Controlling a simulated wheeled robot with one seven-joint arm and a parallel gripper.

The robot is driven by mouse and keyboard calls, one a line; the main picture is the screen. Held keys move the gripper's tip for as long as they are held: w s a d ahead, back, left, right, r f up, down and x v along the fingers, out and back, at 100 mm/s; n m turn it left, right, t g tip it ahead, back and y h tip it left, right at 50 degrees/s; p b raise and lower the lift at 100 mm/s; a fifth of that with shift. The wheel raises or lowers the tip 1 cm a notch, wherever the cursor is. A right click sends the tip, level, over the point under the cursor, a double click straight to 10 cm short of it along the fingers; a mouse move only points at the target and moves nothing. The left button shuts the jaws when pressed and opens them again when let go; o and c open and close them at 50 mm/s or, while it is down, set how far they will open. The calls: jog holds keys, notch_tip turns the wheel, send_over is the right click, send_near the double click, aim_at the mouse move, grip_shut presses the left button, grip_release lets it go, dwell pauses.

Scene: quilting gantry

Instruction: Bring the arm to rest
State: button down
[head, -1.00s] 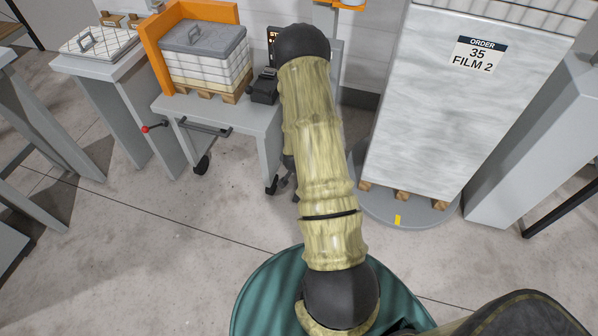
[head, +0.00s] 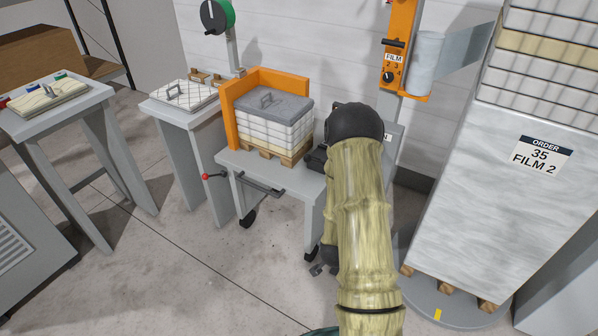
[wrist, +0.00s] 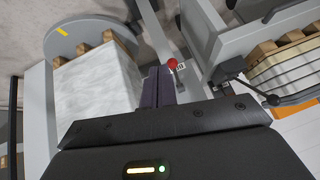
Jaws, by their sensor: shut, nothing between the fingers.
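My arm rises through the head view in a pale yellow-green sleeve with a black joint at its top; it covers part of the grey cart (head: 285,190). My gripper is not visible in the head view. In the wrist view my gripper (wrist: 160,75) has its dark fingers together, with nothing seen between them. Beyond the fingertips are a red ball knob (wrist: 172,63) and grey frame parts; the fingers look apart from them, though the distance is hard to judge.
A tall wrapped stack (head: 480,190) labelled "ORDER 35 FILM 2" stands on a round turntable (head: 445,308) at right. An orange film post (head: 401,40) stands behind. The cart bears a stack with a grey lid (head: 273,105) against an orange corner. Tables stand at left; floor (head: 180,270) is clear.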

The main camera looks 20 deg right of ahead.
jog(key=a+r+n+y+p, duration=0.1)
jog(key=a+r+n+p, duration=0.1)
jog(key=a+r, duration=0.35)
jog(key=a+r+n+g+y+p, duration=0.1)
jog(key=a+r+n+p, duration=0.1)
jog(key=r, duration=0.6)
jog(key=a+r+n+y+p, duration=0.2)
jog(key=a+r+p, duration=0.1)
jog(key=r, duration=0.3)
jog(key=s+a+r+n+g+p, duration=0.1)
jog(key=s+a+r+n+p, duration=0.1)
jog(key=s+r, duration=0.3)
jog(key=s+a+r+n+g+p, duration=0.1)
jog(key=s+a+r+n+p, duration=0.1)
jog(key=r, duration=0.7)
jog(key=s+a+n, duration=0.1)
jog(key=s+a, duration=0.1)
jog(key=s, duration=0.1)
jog(key=shift+s+a+r+y, duration=0.15)
jog(key=shift+s+r+y, duration=0.05)
jog(key=shift+r+y, duration=0.1)
